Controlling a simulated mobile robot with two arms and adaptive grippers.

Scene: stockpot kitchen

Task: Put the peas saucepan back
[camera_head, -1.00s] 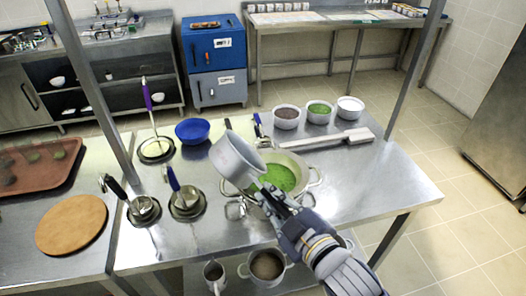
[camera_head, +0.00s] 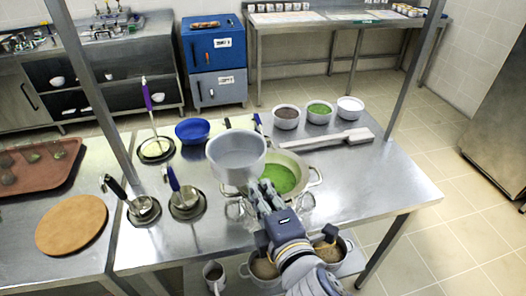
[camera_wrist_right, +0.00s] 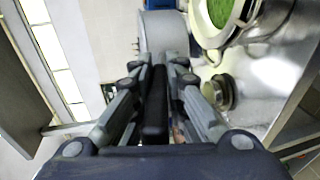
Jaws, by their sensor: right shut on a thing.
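The saucepan (camera_head: 236,156) is a grey metal pan, held upright above the table, beside and partly over the left rim of the stockpot. My right gripper (camera_head: 262,196) is shut on its dark handle; the handle (camera_wrist_right: 157,105) runs between the fingers in the right wrist view, with the pan's outer wall (camera_wrist_right: 163,30) ahead. The stockpot (camera_head: 305,178) stands on the steel table with green peas (camera_head: 278,178) inside. The peas also show in the right wrist view (camera_wrist_right: 219,10). The pan's inside looks empty. My left gripper is not in view.
Ladles on round rests (camera_head: 186,203) stand left. More pots (camera_head: 265,270) sit on the lower shelf. The table's right end is clear.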

